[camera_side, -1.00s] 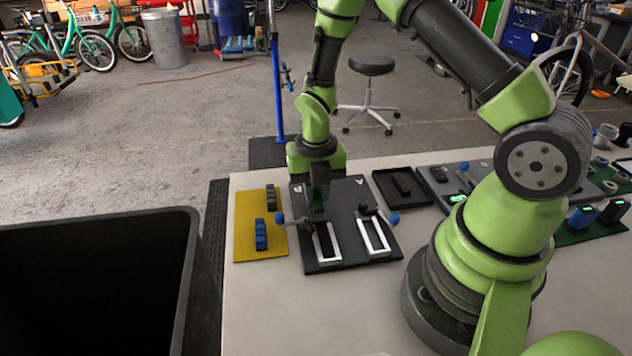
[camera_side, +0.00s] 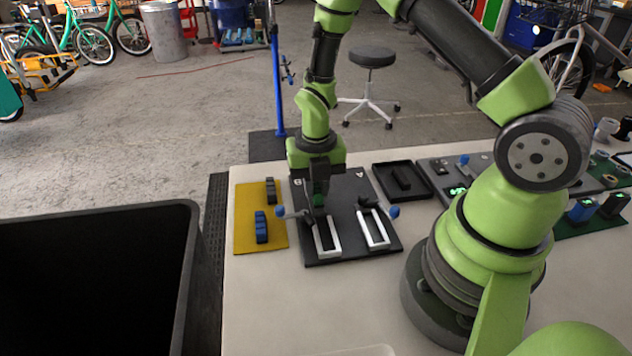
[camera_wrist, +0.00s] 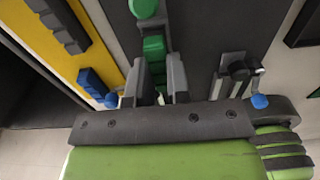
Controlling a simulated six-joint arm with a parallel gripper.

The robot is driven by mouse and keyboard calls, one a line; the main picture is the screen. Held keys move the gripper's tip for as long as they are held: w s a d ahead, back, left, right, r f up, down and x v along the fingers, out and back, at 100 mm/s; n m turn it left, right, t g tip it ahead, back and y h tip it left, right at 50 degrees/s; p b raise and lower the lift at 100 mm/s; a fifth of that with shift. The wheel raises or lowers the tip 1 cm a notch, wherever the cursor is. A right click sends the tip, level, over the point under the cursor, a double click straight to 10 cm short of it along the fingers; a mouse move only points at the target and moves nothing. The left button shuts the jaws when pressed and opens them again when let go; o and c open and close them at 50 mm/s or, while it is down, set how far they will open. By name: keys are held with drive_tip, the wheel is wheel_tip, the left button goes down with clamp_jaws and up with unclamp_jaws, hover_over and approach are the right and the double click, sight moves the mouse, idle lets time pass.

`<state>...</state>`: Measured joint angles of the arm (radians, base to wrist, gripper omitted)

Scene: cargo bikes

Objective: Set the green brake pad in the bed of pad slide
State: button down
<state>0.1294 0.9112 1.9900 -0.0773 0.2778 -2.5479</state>
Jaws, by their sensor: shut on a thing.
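The green brake pad (camera_wrist: 155,62) is a ridged block held between the two fingers of my gripper (camera_wrist: 157,80) in the wrist view. In the side view my gripper (camera_side: 318,200) points down over the black pad slide board (camera_side: 345,190), with a bit of green at its fingertips. It is over the left lane, behind the left white-framed bed (camera_side: 327,238). A second white-framed bed (camera_side: 375,230) lies to the right. Each lane has a lever with a blue knob. I cannot tell whether the pad touches the board.
A yellow mat (camera_side: 245,235) at the left holds a blue pad (camera_side: 261,227) and a dark pad (camera_side: 271,190). A large black bin (camera_side: 195,240) stands left of the table.

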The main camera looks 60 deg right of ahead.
drive_tip(key=shift+f, duration=0.65)
idle(0.3)
drive_tip(key=c, duration=1)
unclamp_jaws()
